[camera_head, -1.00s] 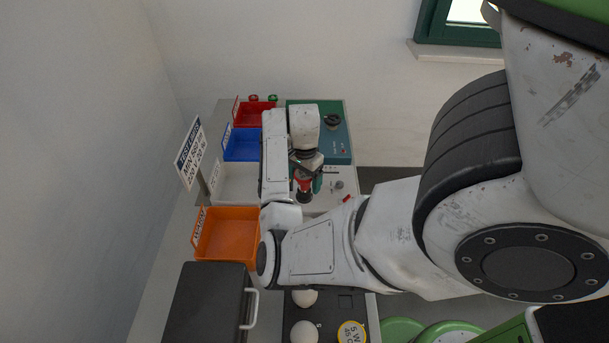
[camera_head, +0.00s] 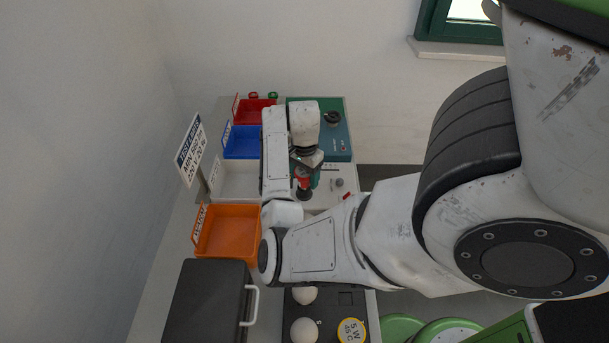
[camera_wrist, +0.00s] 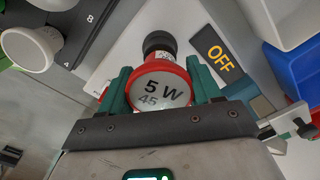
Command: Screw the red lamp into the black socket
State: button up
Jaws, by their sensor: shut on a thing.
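The red lamp (camera_wrist: 160,86) has a pale round face marked "5 W". It is held between the two green fingers of my gripper (camera_wrist: 160,92), which are shut on its sides. The black socket (camera_wrist: 158,42) shows just beyond the lamp, in line with it. The lamp's lower end meets or overlaps the socket; how deep it sits is hidden. In the head view the red lamp (camera_head: 303,181) is under my wrist, directly over the black socket (camera_head: 304,194) on the white panel.
An "OFF" label (camera_wrist: 219,57) lies right of the socket. Red (camera_head: 254,113), blue (camera_head: 242,143), white (camera_head: 236,181) and orange (camera_head: 228,232) bins line the left side. A black tray (camera_head: 320,300) with pale lamps is in front, beside a dark box (camera_head: 208,305).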

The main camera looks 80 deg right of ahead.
jog(key=m, duration=0.6)
jog(key=shift+f+m+b, duration=0.1)
jog(key=shift+m+b, duration=0.2)
jog(key=shift+m, duration=0.1)
jog(key=m+b, duration=0.1)
jog(key=m, duration=0.4)
jog(key=shift+a+f+m, duration=0.1)
jog(key=shift+m, duration=0.3)
jog(key=m+b, duration=0.2)
jog(key=m, duration=0.3)
jog(key=shift+f+m+b, duration=0.1)
jog(key=shift+m+b, duration=0.3)
jog(key=m+b, duration=0.1)
jog(key=m, duration=0.2)
jog(key=shift+r+m+b, duration=0.2)
jog(key=shift+m+b, duration=0.2)
jog(key=shift+m, duration=0.4)
jog(key=o, duration=0.9)
